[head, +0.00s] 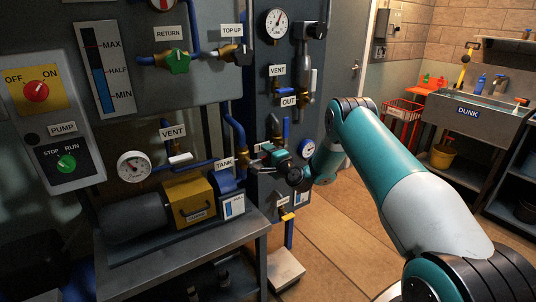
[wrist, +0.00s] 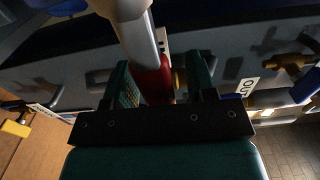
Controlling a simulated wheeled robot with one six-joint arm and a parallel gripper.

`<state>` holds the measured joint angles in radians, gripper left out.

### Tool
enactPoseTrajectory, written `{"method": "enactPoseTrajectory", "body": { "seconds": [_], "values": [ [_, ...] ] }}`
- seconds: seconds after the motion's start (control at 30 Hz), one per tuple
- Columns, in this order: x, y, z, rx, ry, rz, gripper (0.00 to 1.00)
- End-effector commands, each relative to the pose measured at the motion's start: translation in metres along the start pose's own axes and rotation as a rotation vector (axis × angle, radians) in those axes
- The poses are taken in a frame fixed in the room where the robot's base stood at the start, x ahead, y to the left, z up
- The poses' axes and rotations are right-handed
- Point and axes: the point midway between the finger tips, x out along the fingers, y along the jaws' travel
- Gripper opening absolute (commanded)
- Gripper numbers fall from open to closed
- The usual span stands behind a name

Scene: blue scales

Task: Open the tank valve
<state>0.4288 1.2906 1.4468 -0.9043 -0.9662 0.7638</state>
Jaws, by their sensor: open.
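The TANK label (head: 225,163) marks the pipework at the right end of the pump unit. My gripper (head: 262,155) is just right of this label, at the pipes on the dark panel. In the wrist view my gripper (wrist: 160,85) is open, with one green finger on each side of a red grip (wrist: 153,80) on a light grey bar (wrist: 135,30). This looks like the tank valve's lever, with its grip between the fingers. I cannot tell whether the fingers touch it. In the head view my gripper mostly hides the valve.
The OUT label (head: 288,101) and a lever valve are above my gripper. A blue pipe (head: 236,130) runs close on its left. A round gauge (head: 306,148) is close on its right. A yellow-handled valve (head: 287,216) is below. The floor (head: 335,235) to the right is clear.

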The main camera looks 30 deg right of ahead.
Motion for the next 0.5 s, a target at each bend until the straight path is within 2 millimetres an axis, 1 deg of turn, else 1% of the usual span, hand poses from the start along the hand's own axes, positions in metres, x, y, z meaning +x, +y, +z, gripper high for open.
{"method": "enactPoseTrajectory", "body": {
  "seconds": [0.2, 0.27, 0.3, 0.37, 0.4, 0.43, 0.5],
  "values": [
    [0.0000, 0.0003, -0.0002, 0.000, 0.000, 0.001, 0.51],
    [-0.0001, 0.0003, -0.0003, 0.000, 0.000, 0.000, 0.37],
    [-0.0001, 0.0002, -0.0004, 0.000, 0.001, 0.000, 0.28],
    [-0.0002, 0.0002, -0.0004, 0.000, 0.001, 0.000, 0.14],
    [-0.0002, 0.0002, -0.0004, 0.000, 0.001, 0.000, 0.05],
    [-0.0002, 0.0002, -0.0004, 0.000, 0.001, 0.000, 0.00],
    [-0.0003, 0.0002, -0.0005, 0.000, 0.001, 0.000, 0.00]
  ]
}}
